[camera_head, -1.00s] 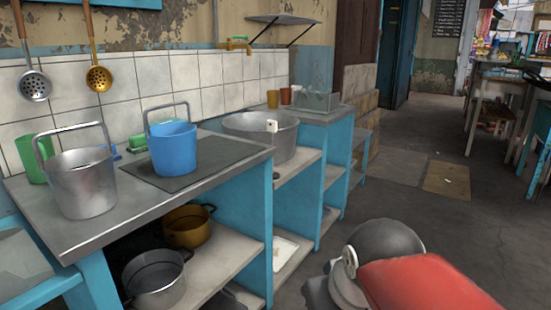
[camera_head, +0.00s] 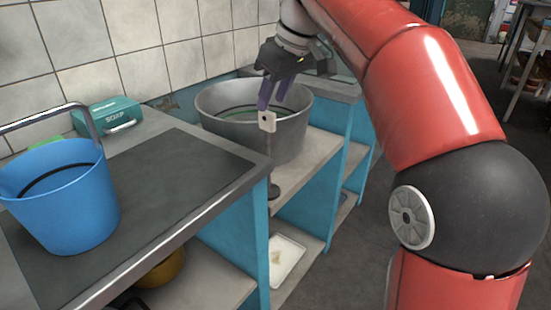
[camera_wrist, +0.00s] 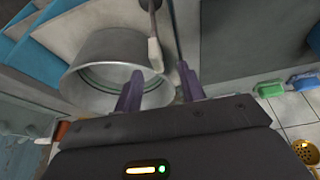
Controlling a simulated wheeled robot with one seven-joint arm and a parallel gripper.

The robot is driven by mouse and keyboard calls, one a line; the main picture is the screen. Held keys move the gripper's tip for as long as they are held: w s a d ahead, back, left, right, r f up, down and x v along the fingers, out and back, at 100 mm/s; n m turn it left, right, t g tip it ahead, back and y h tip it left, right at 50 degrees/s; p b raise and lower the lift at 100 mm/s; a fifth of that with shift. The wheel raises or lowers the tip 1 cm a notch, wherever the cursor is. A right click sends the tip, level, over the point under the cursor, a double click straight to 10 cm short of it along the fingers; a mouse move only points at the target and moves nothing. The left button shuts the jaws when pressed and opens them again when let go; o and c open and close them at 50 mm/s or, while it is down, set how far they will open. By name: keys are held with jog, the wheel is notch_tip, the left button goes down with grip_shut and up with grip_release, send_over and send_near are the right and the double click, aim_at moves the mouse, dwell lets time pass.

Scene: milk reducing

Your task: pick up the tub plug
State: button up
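The tub plug shows as a white tab (camera_head: 267,121) with a hole, in front of the grey metal tub (camera_head: 222,124). A thin rod appears to run down from it to a dark disc (camera_head: 273,192). In the wrist view the pale tab (camera_wrist: 155,55) lies beside the tub (camera_wrist: 85,92). My gripper (camera_head: 271,103) points down just above the tab, its purple fingers spread. In the wrist view, the tab lies between and slightly beyond the open fingertips (camera_wrist: 160,70). Contact cannot be told.
A blue bucket (camera_head: 65,205) stands on the counter (camera_head: 165,185) at left, with a green soap box (camera_head: 107,117) behind. The tub sits on a lower surface between blue partitions. A white tray (camera_head: 286,260) lies on the shelf below. My red arm covers the right side.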

aim_at(271, 113)
jog(key=shift+w+a+f, duration=0.1)
jog(key=shift+w+f, duration=0.05)
jog(key=shift+w, duration=0.2)
jog(key=x, duration=0.2)
jog(key=b+x, duration=0.1)
jog(key=x, duration=0.4)
jog(key=shift+s+d+f+b, duration=0.2)
jog(key=shift+d+f+b, duration=0.05)
jog(key=shift+d+b, duration=0.1)
grip_shut()
